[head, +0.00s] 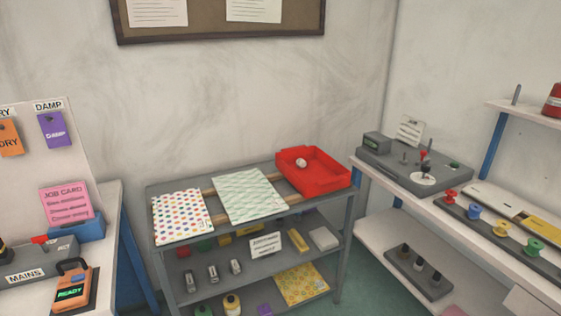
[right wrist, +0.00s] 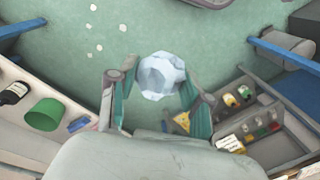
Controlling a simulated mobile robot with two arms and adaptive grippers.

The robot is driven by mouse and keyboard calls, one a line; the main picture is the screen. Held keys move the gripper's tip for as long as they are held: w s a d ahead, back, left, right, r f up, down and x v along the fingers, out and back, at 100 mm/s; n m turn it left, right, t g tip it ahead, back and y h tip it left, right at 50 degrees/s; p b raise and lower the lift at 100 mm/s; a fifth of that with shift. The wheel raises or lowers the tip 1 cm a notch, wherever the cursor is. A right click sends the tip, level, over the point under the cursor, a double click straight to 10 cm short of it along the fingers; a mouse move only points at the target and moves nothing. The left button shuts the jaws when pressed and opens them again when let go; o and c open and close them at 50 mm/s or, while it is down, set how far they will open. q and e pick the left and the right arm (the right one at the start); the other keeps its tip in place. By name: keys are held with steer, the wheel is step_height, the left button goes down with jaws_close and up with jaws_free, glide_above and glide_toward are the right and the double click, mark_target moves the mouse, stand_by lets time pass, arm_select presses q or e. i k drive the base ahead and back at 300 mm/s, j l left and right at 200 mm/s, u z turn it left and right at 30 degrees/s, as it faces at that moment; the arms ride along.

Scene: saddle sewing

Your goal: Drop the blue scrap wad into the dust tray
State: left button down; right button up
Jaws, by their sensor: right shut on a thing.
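A pale blue, crumpled scrap wad (right wrist: 160,70) is between the fingertips of my right gripper (right wrist: 161,88) in the right wrist view. The gripper is shut on it, and the wad is above the green floor. In the head view, a red tray (head: 326,183), which looks like the dust tray, sits on the right end of the grey shelf unit's top. A small whitish lump (head: 301,162) lies in the tray. Neither gripper shows in the head view.
On the grey shelf unit (head: 250,229), a dotted sheet (head: 182,216) and a striped sheet (head: 249,195) lie left of the tray. A right-hand bench (head: 400,190) carries a grey machine and several spools. In the wrist view, a green cup (right wrist: 44,114) stands at left.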

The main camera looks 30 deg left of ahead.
mark_target(314, 179)
steer(key=i+l+u, duration=0.15)
steer(key=i+u, duration=0.2)
steer(key=u, duration=0.15)
steer(key=i+l+u, duration=0.25)
steer(key=u, duration=0.25)
steer(key=i+l+u, duration=0.35)
steer(key=u, duration=0.15)
steer(key=i+l+u, duration=0.15)
steer(key=l+u, duration=0.35)
steer(key=i+l, duration=0.05)
steer(key=l, duration=0.05)
